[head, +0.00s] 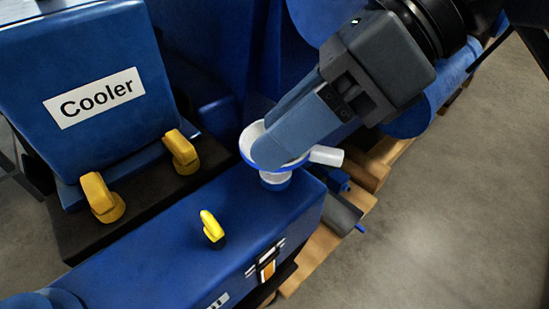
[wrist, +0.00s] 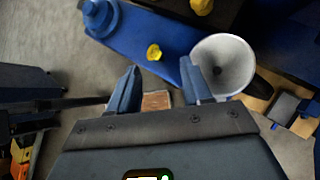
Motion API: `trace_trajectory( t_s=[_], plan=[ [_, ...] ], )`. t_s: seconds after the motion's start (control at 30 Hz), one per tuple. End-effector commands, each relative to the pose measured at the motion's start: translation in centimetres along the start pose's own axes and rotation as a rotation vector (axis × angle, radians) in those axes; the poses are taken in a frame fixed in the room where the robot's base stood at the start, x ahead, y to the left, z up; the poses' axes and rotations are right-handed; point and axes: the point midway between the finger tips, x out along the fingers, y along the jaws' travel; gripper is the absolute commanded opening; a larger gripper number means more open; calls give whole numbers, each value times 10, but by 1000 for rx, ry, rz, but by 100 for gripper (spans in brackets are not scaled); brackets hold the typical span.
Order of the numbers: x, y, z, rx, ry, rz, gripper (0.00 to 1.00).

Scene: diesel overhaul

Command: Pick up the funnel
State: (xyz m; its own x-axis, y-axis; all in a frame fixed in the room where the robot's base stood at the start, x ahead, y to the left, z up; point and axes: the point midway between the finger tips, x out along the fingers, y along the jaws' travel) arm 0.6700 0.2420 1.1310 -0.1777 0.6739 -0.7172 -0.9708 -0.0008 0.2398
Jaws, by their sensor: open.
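The funnel (head: 247,137) has a white bowl with a blue rim. It sits upright on a blue and white neck on the end of the blue engine block, and a white stub, probably its handle, sticks out to the right. My gripper (head: 267,155) covers much of the bowl in the head view. In the wrist view the funnel (wrist: 228,62) lies just right of the right finger, not between the fingers. My gripper (wrist: 160,67) is open and empty there. I cannot tell whether a finger touches the bowl.
A yellow-handled cap (head: 211,228) stands on the blue block (head: 160,255). A blue panel marked Cooler (head: 95,55) with two yellow knobs (head: 103,197) (head: 181,152) is at the left. A wooden pallet (head: 322,245) lies below. Grey floor (head: 450,210) is free at the right.

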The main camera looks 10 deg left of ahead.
Motion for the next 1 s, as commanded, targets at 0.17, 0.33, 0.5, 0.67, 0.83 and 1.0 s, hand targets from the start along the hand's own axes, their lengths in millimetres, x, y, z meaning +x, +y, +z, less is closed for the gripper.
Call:
trace_trajectory(
  t_s=[0.17,0.33,0.5,0.67,0.83,1.0],
  plan=[
    [-24,-40,-33,-12,220,-189,49],
    [-38,-58,-48,-12,316,-270,49],
    [-29,-63,-54,-10,332,-281,49],
    [-14,-66,-59,-11,330,-279,49],
    [3,-68,-67,-9,327,-276,49],
    [24,-74,-75,-11,327,-278,49]
  ],
)
